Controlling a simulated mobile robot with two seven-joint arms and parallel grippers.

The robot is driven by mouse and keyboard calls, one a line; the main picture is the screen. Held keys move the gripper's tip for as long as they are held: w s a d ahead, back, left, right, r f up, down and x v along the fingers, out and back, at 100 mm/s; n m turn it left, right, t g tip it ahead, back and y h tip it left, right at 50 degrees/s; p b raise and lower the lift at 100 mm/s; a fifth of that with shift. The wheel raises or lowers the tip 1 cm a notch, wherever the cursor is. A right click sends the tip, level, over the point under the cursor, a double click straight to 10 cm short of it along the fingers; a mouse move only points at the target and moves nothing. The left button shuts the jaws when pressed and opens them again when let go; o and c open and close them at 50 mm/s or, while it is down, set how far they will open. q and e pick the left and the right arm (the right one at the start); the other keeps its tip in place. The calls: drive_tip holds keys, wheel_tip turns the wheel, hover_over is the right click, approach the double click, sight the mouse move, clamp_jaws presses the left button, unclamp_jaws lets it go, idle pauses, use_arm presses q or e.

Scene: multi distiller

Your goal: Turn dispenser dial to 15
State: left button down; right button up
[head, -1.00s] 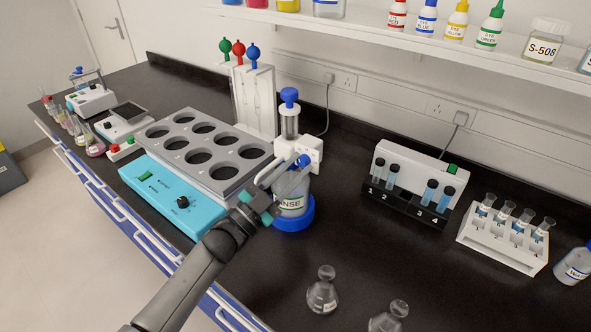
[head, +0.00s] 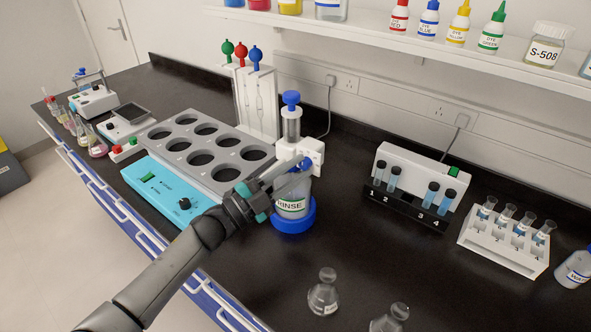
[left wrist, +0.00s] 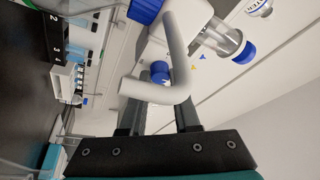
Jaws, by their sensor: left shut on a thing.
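The dispenser (head: 313,150) is a white pump head with a blue-topped clear cylinder, standing on a bottle labelled RINSE (head: 292,207) in a blue ring base (head: 296,226). Its small blue dial (head: 307,163) sits on the front of the head, and it also shows in the left wrist view (left wrist: 160,69). My left gripper (head: 293,174) reaches in from the left with its fingertips at the dial. In the left wrist view its two dark fingers (left wrist: 158,84) stand either side of the dial, closed on it. A bent white spout crosses in front. No dial number is readable. My right gripper is out of view.
A grey rack with round holes (head: 245,176) and a turquoise unit (head: 165,192) stand left of the bottle. Two glass flasks (head: 323,294) are near the front. A black tube block (head: 410,209) and a white tube rack (head: 503,243) are right. The bench between is clear.

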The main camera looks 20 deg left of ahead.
use_arm(q)
drive_tip(key=c, duration=0.6)
unclamp_jaws()
drive_tip(key=shift+c, duration=0.2)
drive_tip(key=b+v, duration=0.1)
drive_tip(key=v, duration=1.4)
drive_tip(key=shift+a, duration=0.15)
